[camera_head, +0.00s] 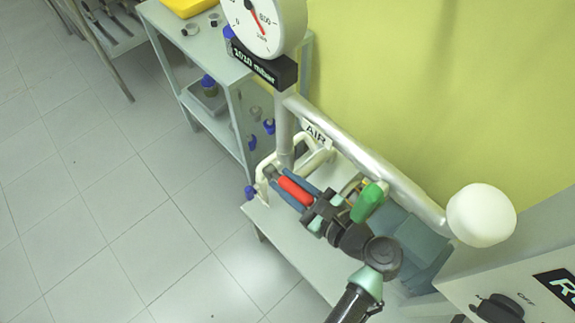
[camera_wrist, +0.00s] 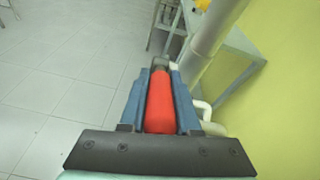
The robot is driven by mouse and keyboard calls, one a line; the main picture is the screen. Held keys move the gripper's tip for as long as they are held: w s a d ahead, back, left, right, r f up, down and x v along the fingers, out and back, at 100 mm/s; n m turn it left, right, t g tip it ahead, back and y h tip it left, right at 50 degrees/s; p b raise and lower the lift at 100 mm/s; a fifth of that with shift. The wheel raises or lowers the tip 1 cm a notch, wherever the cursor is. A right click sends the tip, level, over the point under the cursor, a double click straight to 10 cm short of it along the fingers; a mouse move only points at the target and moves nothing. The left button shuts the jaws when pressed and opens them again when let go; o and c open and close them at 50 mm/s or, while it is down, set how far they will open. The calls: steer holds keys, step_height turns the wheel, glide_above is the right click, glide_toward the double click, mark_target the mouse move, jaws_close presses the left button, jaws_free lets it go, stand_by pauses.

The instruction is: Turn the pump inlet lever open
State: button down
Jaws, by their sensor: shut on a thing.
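A red lever handle (camera_head: 295,191) lies between the fingers of my gripper (camera_head: 292,188), in front of the silver pipe. In the wrist view the same red lever (camera_wrist: 159,103) runs lengthwise between the two blue fingers of my gripper (camera_wrist: 160,95), which are shut on it. A grey end piece shows beyond the fingertips. A second lever, green (camera_head: 369,201), sits on the pipe to the right of my gripper, apart from it. The lever's pivot and valve body are mostly hidden by the gripper.
A silver pipe (camera_head: 365,155) with an AIR label (camera_head: 316,133) runs diagonally to a white round knob (camera_head: 480,215). A pressure gauge (camera_head: 262,25) stands above. A grey shelf (camera_head: 170,30) holds bottles. A white control panel (camera_head: 520,285) is at lower right. Open floor lies left.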

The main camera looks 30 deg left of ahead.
steer(key=r+h+p, duration=0.1)
steer(key=p, duration=0.2)
steer(key=shift+a, duration=0.1)
steer(key=shift+p, duration=0.35)
steer(key=shift+f+h, duration=0.2)
steer(key=shift+h, duration=0.1)
steer(key=c, duration=0.6)
jaws_free()
